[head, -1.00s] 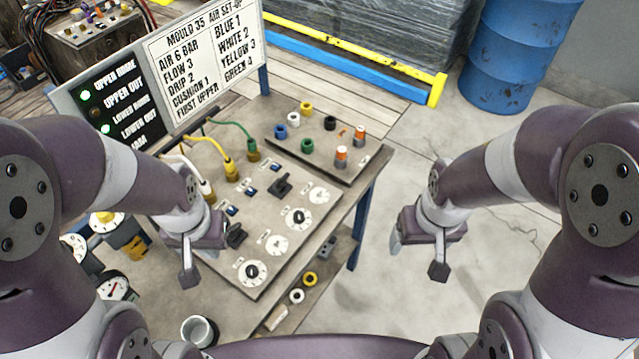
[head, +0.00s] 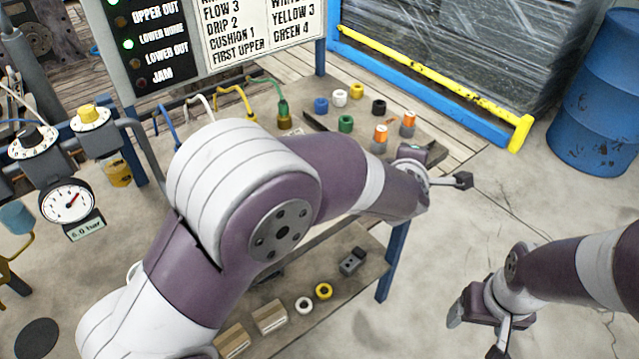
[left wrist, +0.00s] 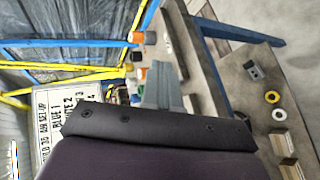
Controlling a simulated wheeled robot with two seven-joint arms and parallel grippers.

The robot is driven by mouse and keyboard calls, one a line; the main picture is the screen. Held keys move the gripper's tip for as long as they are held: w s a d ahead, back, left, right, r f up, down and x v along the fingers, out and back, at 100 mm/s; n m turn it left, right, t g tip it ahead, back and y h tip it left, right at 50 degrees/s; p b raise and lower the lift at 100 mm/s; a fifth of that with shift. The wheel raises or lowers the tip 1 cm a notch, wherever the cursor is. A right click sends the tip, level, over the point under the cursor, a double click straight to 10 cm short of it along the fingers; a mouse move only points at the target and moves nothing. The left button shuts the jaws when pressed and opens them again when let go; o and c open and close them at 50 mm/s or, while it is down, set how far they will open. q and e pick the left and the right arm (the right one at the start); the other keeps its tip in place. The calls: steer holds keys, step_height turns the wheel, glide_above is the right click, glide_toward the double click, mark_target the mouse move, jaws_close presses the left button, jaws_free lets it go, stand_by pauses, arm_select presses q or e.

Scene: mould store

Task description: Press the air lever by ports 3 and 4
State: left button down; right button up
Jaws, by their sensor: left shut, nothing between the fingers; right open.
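The bench's black air levers are hidden behind my left arm in the head view. The yellow hose (head: 234,93) and green hose (head: 268,84) show at the panel's back edge; the green one's plug (head: 284,116) is just above my arm. My left arm lies across the panel, and its gripper (head: 464,180) is shut and empty past the bench's right edge, above the floor. The left wrist view shows its grey fingers (left wrist: 163,78) together. My right gripper (head: 478,333) is open and empty over the floor at the lower right.
Orange-topped fittings (head: 408,123) and coloured caps stand on the bench's back right. The sign board (head: 262,35) rises behind. A gauge (head: 67,202) is at left. The lower shelf holds boxes (head: 269,317) and rings. A blue barrel (head: 602,95) stands far right; floor between is clear.

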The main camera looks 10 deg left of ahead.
arm_select(q)
steer(key=s+a+n+g+y+b, duration=0.1)
steer(key=a+n+y, duration=0.3)
steer(key=n, duration=1)
steer(key=s+a+f+n+g+y+b, duration=0.1)
steer(key=s+a+n+g+y, duration=0.2)
steer(key=n+y, duration=0.5)
steer(key=s+a+n, duration=0.1)
steer(key=n, duration=0.6)
steer(key=shift+a+b, duration=0.35)
steer(key=shift+a, duration=0.05)
arm_select(e)
step_height(320, 180, down, 6)
steer(key=shift+r, duration=0.1)
arm_select(q)
steer(key=shift+a+f, duration=0.1)
steer(key=x, duration=0.9)
steer(key=shift+a, duration=0.15)
steer(key=w+a, duration=0.1)
steer(key=w+a+r, duration=0.1)
steer(key=shift+a+p, duration=0.35)
steer(key=shift+a, duration=0.05)
steer(key=shift+w+a+r, duration=0.2)
steer(key=shift+w+a, duration=0.15)
arm_select(e)
steer(key=shift+r, duration=0.35)
arm_select(q)
steer(key=shift+r, duration=0.1)
arm_select(e)
steer(key=shift+r, duration=0.1)
